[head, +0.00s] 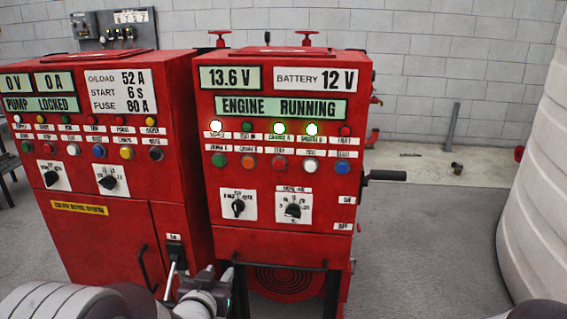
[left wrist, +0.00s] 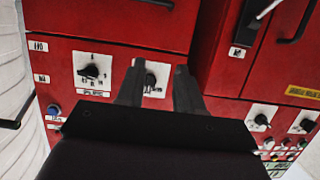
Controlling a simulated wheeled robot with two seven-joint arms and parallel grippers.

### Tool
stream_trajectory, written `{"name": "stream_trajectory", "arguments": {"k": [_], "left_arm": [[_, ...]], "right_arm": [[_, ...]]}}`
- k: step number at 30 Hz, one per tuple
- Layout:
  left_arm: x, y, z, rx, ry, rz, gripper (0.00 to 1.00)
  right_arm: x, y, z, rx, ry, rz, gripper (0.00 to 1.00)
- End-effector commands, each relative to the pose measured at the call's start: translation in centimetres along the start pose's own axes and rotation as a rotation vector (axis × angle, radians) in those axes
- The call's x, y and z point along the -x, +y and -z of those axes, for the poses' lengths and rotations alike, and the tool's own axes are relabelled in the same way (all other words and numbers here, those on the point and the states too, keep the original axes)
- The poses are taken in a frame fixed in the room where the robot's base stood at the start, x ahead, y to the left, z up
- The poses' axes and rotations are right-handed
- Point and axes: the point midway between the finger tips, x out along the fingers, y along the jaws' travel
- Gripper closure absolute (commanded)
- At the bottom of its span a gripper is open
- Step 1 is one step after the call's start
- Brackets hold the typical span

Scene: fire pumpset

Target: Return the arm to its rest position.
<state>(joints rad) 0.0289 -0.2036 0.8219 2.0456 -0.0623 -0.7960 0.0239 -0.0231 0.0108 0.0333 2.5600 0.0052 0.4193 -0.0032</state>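My left arm (head: 85,302) comes in at the bottom left of the head view. Its gripper (head: 208,288) is low in front of the red cabinets, near the gap between them. In the left wrist view the two dark fingers (left wrist: 159,88) stand apart with nothing held between them. Past them a rotary knob (left wrist: 150,80) on the engine panel shows in the gap; I see no contact. My right gripper is not in view.
The red engine cabinet (head: 284,220) reads "ENGINE RUNNING" with several lamps lit. The left cabinet (head: 85,230) reads "PUMP LOCKED". A silver lever (head: 170,279) sits close left of my gripper. A pale tank (head: 538,190) stands right; grey floor (head: 430,240) between is clear.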

Motion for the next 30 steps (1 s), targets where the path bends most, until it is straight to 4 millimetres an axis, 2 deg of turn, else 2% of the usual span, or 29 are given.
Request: {"name": "stream_trajectory", "arguments": {"k": [2, 3, 5, 6, 8, 9, 11, 12, 13, 14, 15, 18, 21, 25, 30], "left_arm": [[1.6, -0.1, -4.5, 0.002, -0.257, 0.011, 0.64], [3.0, -0.1, -6.8, 0.005, -0.401, 0.015, 0.64], [5.8, 0.0, -9.8, 0.007, -0.602, 0.016, 0.64], [7.8, 0.1, -11.2, 0.008, -0.723, 0.015, 0.64], [11.0, 0.4, -13.1, 0.01, -0.894, 0.013, 0.64], [13.3, 0.6, -13.9, 0.012, -1.002, 0.009, 0.64], [16.5, 0.9, -14.7, 0.011, -1.139, 0.002, 0.64], [17.6, 1.2, -14.6, 0.01, -1.181, -0.002, 0.64], [17.5, 1.3, -14.1, 0.007, -1.167, -0.006, 0.64], [17.6, 1.5, -11.9, 0.001, -1.159, -0.011, 0.64], [18.6, 1.4, -9.3, 0.003, -1.161, -0.009, 0.64], [19.5, 1.4, -6.1, 0.003, -1.16, -0.008, 0.64], [20.3, 1.3, -3.6, 0.003, -1.159, -0.008, 0.64], [20.8, 1.3, -1.9, 0.003, -1.157, -0.008, 0.64], [20.6, 1.3, -2.2, 0.003, -1.156, -0.008, 0.64]], "right_arm": [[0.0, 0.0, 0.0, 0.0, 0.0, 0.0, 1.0], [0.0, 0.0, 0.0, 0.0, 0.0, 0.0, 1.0], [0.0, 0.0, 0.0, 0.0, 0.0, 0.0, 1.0], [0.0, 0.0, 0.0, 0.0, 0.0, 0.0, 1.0], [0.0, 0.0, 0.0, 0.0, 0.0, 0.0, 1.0], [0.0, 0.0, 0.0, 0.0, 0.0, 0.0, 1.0], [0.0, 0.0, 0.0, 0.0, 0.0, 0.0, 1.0], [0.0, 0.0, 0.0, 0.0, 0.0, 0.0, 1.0], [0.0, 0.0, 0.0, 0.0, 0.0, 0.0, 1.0], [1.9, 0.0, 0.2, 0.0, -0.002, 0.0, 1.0], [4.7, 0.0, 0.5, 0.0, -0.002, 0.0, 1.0], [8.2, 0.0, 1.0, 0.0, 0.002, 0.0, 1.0], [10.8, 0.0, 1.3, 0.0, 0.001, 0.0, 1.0], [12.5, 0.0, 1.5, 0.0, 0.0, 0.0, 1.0], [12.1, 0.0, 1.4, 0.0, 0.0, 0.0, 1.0]]}}
